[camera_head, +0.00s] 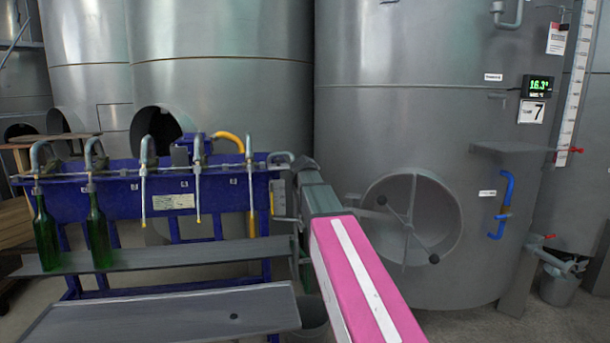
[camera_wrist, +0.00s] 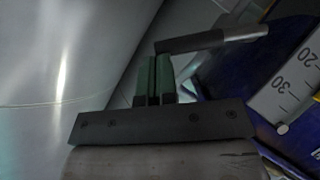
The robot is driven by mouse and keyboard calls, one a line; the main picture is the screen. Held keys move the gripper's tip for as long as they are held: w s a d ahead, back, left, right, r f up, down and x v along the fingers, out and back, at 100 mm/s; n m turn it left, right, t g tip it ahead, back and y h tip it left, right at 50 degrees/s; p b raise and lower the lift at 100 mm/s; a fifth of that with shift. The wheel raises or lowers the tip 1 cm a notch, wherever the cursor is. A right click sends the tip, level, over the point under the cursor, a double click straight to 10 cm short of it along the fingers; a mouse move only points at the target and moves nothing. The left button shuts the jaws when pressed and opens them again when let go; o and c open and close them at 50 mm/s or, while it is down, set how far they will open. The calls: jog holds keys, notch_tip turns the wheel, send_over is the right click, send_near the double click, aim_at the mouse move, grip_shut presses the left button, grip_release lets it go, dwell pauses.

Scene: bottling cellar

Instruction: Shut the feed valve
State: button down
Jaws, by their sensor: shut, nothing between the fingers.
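The feed valve is not plainly identifiable. A grey bar with a lighter, rounded end (camera_wrist: 215,40) is in the wrist view, just beyond my fingertips; it may be the valve's lever. My gripper (camera_wrist: 154,62) has its two green-padded fingers together with nothing between them. The bar passes by the fingertips and runs off to the right; I cannot tell whether they touch. In the head view my arm reaches to the right end of the blue filling bench (camera_head: 110,190), and its own links hide the fingers there. A grey bent pipe (camera_head: 281,156) shows beside it.
A scale plate (camera_wrist: 290,90) is close on the right in the wrist view. Green bottles (camera_head: 98,230) stand on the bench's lower shelf (camera_head: 170,257). A large steel tank (camera_head: 400,120) with a round hatch (camera_head: 440,210) and blue handle (camera_head: 503,205) stands behind my arm.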

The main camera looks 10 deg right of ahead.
jog(key=d+f+m+y, duration=0.4)
jog(key=f, duration=0.1)
jog(key=shift+f+g+y, duration=0.2)
jog(key=shift+g+y, duration=0.1)
jog(key=shift+d+f, duration=0.1)
jog(key=shift+d, duration=0.05)
dwell(0.6)
jog(key=w+r+v, duration=0.1)
jog(key=r+v, duration=0.1)
jog(key=v, duration=1.1)
jog(key=shift+w+d+r, duration=0.15)
jog(key=shift+w+d, duration=0.15)
jog(key=shift+w, duration=0.05)
